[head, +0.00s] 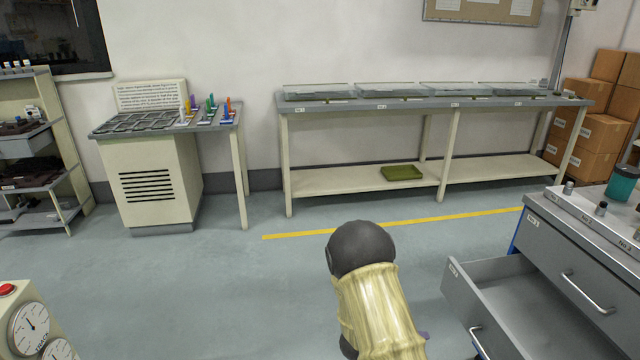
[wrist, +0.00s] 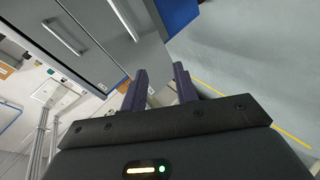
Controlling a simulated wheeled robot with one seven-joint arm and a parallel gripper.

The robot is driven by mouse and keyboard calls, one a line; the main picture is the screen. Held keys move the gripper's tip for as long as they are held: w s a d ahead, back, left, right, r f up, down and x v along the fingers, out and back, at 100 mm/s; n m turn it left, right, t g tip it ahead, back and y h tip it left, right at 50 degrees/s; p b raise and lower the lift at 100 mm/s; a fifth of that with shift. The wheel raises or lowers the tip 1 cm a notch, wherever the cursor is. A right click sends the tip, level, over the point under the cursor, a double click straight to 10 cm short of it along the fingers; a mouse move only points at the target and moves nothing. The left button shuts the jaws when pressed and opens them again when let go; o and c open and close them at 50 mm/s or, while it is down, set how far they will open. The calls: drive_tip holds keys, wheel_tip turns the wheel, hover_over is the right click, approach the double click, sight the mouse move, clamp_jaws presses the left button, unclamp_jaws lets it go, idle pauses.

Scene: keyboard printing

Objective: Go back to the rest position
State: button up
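My gripper (wrist: 160,88) shows in the wrist view with its two dark fingers apart and nothing between them. Past the fingertips are the grey front of a drawer cabinet (wrist: 112,40), a blue panel and the grey floor. In the head view my arm rises at the bottom centre in a pale yellow sleeve with a dark rounded joint. The fingers are hidden there, apart from what may be a small dark part low beside the sleeve. The same cabinet (head: 562,262) stands at the right in the head view, with one drawer (head: 490,283) pulled open and looking empty.
A long table (head: 420,104) with covered trays stands along the back wall, a green tray (head: 402,173) on its lower shelf. A keyboard table (head: 150,155) stands at the left back. A gauge box (head: 30,320) is at the lower left. The middle floor is clear.

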drive_tip(key=s+a+r+t+y, duration=0.1)
drive_tip(key=a+r+t+y, duration=0.1)
drive_tip(key=a+r+y, duration=0.75)
drive_tip(key=s+r+g+y, duration=0.15)
drive_tip(key=s+r, duration=0.25)
drive_tip(key=s, duration=0.4)
drive_tip(key=s+r+g, duration=0.3)
drive_tip(key=s, duration=0.5)
drive_tip(key=w+p+v, duration=0.2)
drive_tip(key=p+v, duration=0.9)
drive_tip(key=p, duration=0.1)
drive_tip(key=w+r+p+v, duration=0.1)
drive_tip(key=w+p+v, duration=0.1)
drive_tip(key=p+v, duration=1)
drive_tip(key=shift+a+r+m, duration=0.15)
drive_tip(key=shift+r+m, duration=0.1)
drive_tip(key=shift+m, duration=0.15)
drive_tip(key=shift+w, duration=0.1)
